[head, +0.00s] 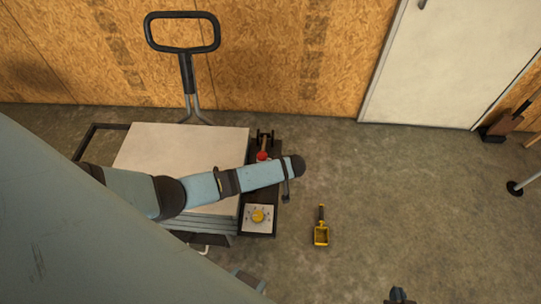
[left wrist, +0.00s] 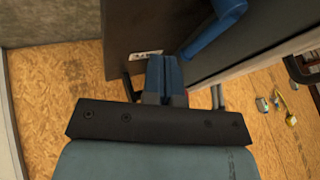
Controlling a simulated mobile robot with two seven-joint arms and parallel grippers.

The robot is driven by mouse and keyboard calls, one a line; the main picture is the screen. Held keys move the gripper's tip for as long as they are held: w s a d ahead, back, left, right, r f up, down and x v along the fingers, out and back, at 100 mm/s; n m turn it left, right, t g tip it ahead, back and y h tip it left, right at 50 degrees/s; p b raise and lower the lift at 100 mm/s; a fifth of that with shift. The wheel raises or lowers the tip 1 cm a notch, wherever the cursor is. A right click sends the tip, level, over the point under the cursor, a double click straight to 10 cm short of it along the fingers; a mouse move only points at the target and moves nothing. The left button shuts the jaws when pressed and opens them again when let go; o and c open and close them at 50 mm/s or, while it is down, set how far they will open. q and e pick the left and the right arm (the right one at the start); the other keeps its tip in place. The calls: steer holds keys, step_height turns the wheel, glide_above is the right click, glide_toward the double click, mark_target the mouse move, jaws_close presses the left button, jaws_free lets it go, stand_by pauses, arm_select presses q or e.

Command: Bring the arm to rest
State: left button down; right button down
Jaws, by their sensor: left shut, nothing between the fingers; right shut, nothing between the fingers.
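My left arm (head: 235,181) comes in from the left and reaches across a pale-topped cart in the head view. Its hand is not clear there. In the left wrist view my left gripper (left wrist: 166,64) shows two blue fingers side by side, shut and empty, in front of a dark panel (left wrist: 135,35). My right gripper (head: 398,296) shows only as a small dark part at the bottom edge of the head view, apart from everything else. It is shut with nothing held.
The cart's pale top (head: 150,150) lies under my left arm, with a black handle (head: 187,70) behind. Beside it are a red knob (head: 262,156) and a yellow dial (head: 258,216). A yellow scoop (head: 321,234) lies on open concrete floor. A white door (head: 455,60) stands behind.

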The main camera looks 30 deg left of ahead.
arm_select(q)
steer(key=v, duration=0.8)
steer(key=shift+s+r, duration=0.2)
steer(key=shift+r, duration=0.15)
arm_select(e)
steer(key=shift+a+r, duration=0.45)
steer(key=shift+r, duration=0.1)
arm_select(q)
steer(key=shift+d, duration=0.1)
